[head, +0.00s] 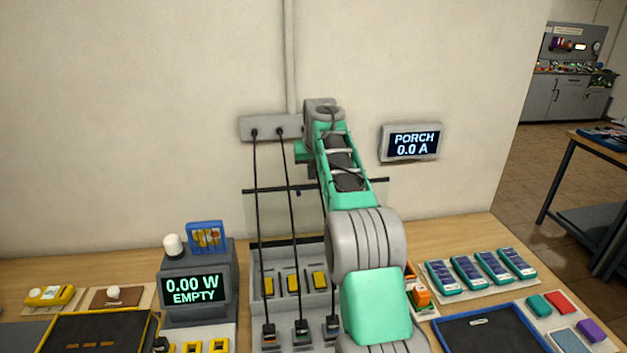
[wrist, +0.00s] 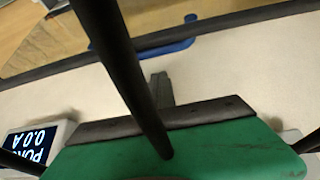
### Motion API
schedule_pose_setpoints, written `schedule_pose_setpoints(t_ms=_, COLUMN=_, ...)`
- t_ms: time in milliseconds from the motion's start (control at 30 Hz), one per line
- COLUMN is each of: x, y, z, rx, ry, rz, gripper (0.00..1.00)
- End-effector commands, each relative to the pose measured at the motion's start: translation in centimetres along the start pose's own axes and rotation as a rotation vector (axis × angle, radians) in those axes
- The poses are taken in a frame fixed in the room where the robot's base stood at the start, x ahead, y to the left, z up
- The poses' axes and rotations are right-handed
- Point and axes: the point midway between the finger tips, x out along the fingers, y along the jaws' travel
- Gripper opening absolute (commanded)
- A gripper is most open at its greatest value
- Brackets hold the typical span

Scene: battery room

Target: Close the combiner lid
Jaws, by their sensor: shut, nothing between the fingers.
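The combiner (head: 262,318) is a grey open-topped box on the bench with yellow parts inside. Its clear, dark-edged lid (head: 275,213) stands raised at the back, near the wall; my arm hides part of it. A small blue tab sits at the lid's upper edge and shows larger in the wrist view (wrist: 180,47). My gripper (wrist: 161,88) is shut and empty, close to the tab and apart from it in the picture. In the head view my arm mostly hides the gripper.
Black cables (head: 256,210) hang from a grey wall strip (head: 262,128) into the combiner; one crosses before the wrist camera (wrist: 125,75). A PORCH display (head: 411,143) is on the wall at right. A meter (head: 196,290) stands left of the combiner.

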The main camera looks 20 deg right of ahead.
Motion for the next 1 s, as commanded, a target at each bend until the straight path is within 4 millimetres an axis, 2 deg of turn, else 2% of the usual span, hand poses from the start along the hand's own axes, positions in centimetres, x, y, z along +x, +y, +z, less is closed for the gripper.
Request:
schedule_pose_setpoints(t_ms=33, x=0.0, y=0.0, z=0.7, rx=0.000, ry=-0.002, rz=0.000, gripper=0.00)
schedule_pose_setpoints(t_ms=233, x=-0.5, y=0.0, z=2.1, rx=0.000, ry=-0.003, rz=0.000, gripper=0.00)
schedule_pose_setpoints(t_ms=733, x=-0.6, y=-0.1, z=2.4, rx=-0.002, ry=0.004, rz=-0.001, gripper=0.00)
schedule_pose_setpoints(t_ms=1000, x=-0.7, y=-1.2, z=3.6, rx=-0.014, ry=0.068, rz=-0.009, gripper=0.00)
